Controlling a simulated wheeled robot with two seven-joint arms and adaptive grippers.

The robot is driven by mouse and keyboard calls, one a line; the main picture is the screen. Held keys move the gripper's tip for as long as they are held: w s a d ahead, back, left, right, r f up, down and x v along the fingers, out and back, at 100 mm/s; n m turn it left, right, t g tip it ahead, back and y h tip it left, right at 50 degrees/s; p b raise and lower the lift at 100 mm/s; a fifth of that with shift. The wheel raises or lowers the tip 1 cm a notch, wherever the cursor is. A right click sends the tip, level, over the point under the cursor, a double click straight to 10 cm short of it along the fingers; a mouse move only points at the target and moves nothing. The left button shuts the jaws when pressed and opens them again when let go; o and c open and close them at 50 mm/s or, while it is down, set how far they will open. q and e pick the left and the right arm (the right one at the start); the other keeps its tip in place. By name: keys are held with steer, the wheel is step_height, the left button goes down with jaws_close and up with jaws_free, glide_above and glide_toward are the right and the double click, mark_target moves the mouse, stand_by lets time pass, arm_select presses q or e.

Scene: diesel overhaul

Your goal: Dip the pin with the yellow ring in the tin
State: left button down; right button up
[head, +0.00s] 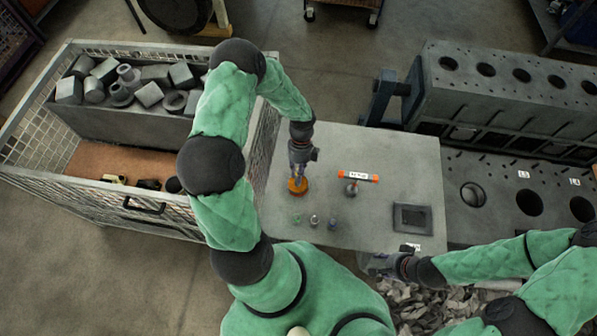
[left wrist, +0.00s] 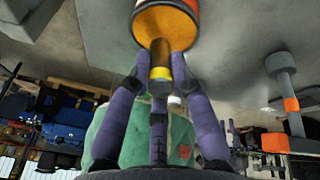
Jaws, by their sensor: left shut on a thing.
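The pin with the yellow ring (left wrist: 160,73) is held upright between the purple fingers of my left gripper (left wrist: 158,95). The left gripper also shows in the head view (head: 298,174), right over the orange-topped tin (head: 298,187). In the left wrist view the tin (left wrist: 164,22) shows a round orange face, and the pin's far end overlaps it. I cannot tell how deep the end reaches, or whether it touches. My right gripper (head: 374,263) is by the table's front edge, away from the tin; its jaws are too small to read.
On the grey table (head: 395,150), several small pins (head: 314,220) stand in front of the tin. A stand with an orange bar (head: 358,177) is to its right, and a dark square tray (head: 412,218) lies farther right. A wire-mesh crate (head: 150,200) borders the left; an engine block (head: 500,95) stands right.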

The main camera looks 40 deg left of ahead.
arm_select(q)
steer(key=shift+s+f+b, duration=0.1)
steer(key=shift+f+b, duration=0.35)
steer(key=shift+f, duration=0.1)
stand_by(1.5)
steer(key=shift+r+p, duration=2.4)
steer(key=shift+r, duration=1.2)
steer(key=shift+f, duration=0.1)
